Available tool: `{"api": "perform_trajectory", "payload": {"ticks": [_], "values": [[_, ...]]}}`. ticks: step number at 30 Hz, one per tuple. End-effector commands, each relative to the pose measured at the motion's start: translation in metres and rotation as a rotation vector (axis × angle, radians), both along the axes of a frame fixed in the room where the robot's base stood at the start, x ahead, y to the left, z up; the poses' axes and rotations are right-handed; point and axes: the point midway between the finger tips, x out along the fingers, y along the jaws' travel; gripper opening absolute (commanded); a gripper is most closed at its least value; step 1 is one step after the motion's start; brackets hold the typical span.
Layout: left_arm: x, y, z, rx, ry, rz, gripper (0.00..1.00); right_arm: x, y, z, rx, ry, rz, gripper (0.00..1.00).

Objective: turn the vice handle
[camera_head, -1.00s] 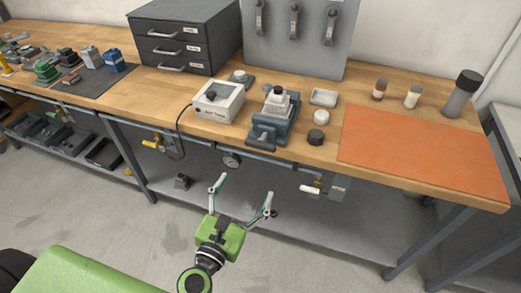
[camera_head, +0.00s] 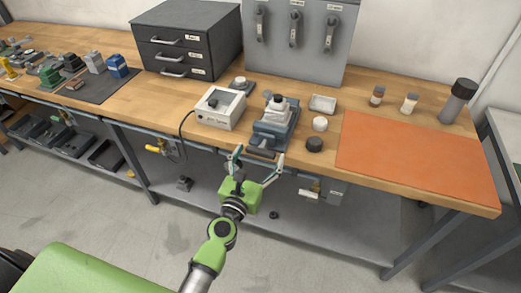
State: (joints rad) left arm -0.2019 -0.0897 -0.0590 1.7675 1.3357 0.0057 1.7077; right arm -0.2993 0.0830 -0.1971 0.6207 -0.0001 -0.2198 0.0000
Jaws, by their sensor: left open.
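The vice (camera_head: 275,125) is a blue-grey block on the workbench near its front edge, with a lighter piece (camera_head: 278,103) on top. Its handle appears to be the dark bar (camera_head: 262,149) at its front, over the bench edge. My left gripper (camera_head: 258,158) is open, with one finger to each side of the front of the vice. It reaches up from below and in front. From this view I cannot tell whether the fingers touch the handle. My right gripper is out of view.
A white control box (camera_head: 220,108) stands left of the vice. A black round piece (camera_head: 314,144) and a white one (camera_head: 320,123) stand to its right. An orange mat (camera_head: 415,155) covers the right of the bench. A grey drawer cabinet (camera_head: 185,38) stands behind.

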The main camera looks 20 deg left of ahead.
Motion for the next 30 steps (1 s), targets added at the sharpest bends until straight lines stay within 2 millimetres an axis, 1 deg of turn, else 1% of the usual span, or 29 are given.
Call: {"api": "perform_trajectory", "payload": {"ticks": [1,4,14,15,17,18,19,26,30], "values": [[0.0048,0.0001,0.0006,0.001,0.0,0.0,0.79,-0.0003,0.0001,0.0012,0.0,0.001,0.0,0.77],[0.0103,-0.0001,0.0002,0.001,0.0,0.001,0.79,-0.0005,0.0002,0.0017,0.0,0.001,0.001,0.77],[0.0126,-0.0001,-0.0003,0.002,0.001,0.001,0.79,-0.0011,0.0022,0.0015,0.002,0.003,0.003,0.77],[0.0125,0.0,-0.0003,0.002,0.001,0.001,0.69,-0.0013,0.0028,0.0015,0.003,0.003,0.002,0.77],[0.0125,-0.0001,-0.0003,0.002,0.001,0.001,0.53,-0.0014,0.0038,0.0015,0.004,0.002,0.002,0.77],[0.0125,-0.0001,-0.0003,0.002,0.001,0.0,0.43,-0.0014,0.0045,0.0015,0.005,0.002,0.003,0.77],[0.0124,-0.0001,-0.0003,0.002,0.001,0.001,0.4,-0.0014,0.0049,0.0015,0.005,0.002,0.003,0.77],[0.0124,-0.0001,-0.0002,0.009,0.0,0.0,0.4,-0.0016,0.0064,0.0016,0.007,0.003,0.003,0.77],[0.0124,0.0,0.0,0.042,-0.001,0.001,0.4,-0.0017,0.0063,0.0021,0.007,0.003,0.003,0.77]]}}
